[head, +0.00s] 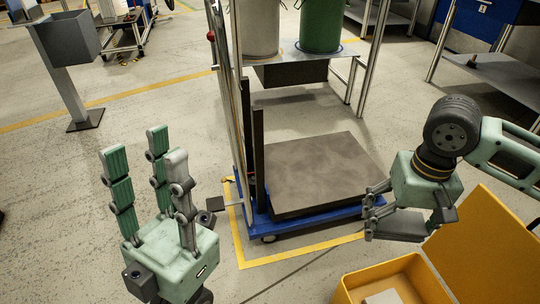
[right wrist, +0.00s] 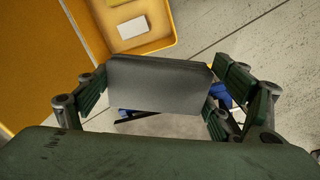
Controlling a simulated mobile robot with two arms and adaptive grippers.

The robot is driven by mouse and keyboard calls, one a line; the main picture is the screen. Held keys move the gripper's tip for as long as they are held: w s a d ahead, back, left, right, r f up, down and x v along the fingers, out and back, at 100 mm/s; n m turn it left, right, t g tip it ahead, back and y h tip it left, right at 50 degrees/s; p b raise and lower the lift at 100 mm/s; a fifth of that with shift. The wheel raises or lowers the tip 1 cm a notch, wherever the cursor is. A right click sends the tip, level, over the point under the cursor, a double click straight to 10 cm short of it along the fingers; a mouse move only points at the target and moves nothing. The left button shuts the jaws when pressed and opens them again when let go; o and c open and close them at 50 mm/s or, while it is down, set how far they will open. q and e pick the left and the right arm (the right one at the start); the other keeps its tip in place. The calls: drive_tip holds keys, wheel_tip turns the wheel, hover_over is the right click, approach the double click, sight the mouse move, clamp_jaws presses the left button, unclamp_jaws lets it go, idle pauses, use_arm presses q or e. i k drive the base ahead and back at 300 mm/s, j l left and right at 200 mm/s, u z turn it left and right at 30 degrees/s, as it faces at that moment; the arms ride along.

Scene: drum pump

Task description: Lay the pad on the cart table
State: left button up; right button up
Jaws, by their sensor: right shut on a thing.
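The cart table (head: 335,160) is a dark grey square top on a blue wheeled base in the middle of the head view. A flat grey pad (right wrist: 160,85) sits between the fingers of my right gripper (right wrist: 158,95) in the right wrist view. In the head view my right gripper (head: 374,208) is shut on it, just right of the cart table's front right corner, fingers pointing left.
An open yellow box (head: 365,285) with a pale flat item inside stands at the lower right. A post (head: 258,150) and upright frame rise at the cart's left side. A white drum and a green drum (head: 320,25) stand behind. A grey bin (head: 68,35) stands far left.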

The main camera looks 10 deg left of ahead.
sight(302, 156)
drive_tip(key=i+j+u, duration=0.25)
drive_tip(key=i, duration=0.4)
drive_tip(key=i+j+u, duration=0.1)
drive_tip(key=i+u, duration=0.2)
drive_tip(key=i, duration=0.35)
